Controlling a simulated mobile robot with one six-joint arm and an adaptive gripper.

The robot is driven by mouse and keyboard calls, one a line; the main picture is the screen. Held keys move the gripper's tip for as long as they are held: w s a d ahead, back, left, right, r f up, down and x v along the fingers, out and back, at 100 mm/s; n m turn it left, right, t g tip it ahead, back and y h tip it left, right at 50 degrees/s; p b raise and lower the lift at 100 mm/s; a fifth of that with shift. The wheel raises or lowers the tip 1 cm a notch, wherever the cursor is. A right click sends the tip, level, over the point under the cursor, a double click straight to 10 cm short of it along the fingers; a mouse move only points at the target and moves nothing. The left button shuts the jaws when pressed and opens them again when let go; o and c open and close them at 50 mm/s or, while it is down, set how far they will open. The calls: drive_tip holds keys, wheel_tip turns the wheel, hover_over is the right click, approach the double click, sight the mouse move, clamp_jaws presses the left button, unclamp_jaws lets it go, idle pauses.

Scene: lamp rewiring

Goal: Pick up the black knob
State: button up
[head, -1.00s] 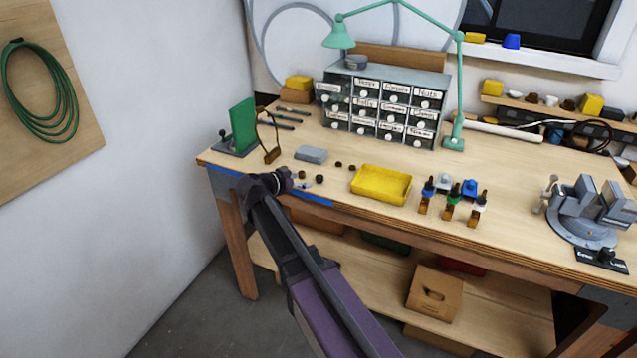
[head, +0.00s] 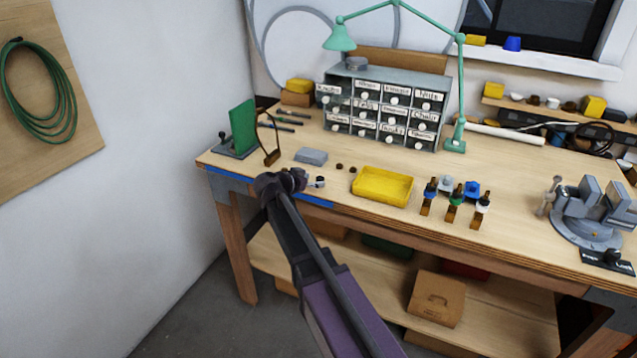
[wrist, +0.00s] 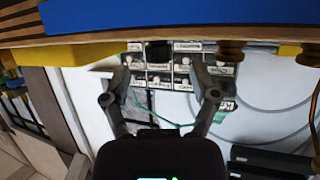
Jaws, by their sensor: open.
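The black knob (wrist: 158,53) stands on the bench near its front edge. It appears dark and squarish in the wrist view, which is upside down. In the head view the small dark knob (head: 320,181) is just right of my gripper (head: 294,180). My gripper (wrist: 159,72) is open and empty, low at the bench's front edge. In the wrist view the knob lies between the two fingertips in the picture, but apart from them. My wrist hides part of the bench beside it in the head view.
A yellow tray (head: 383,199) stands right of the knob, with two small dark round pieces (head: 346,168) behind. A grey block (head: 310,156) lies farther back. Brass-coloured parts (wrist: 230,52) show to the right in the wrist view. A blue strip (head: 314,200) runs along the front edge.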

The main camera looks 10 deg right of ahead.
sight(317, 179)
drive_tip(key=shift+b+x, duration=0.55)
drive_tip(key=shift+x, duration=1.25)
drive_tip(key=c, duration=1)
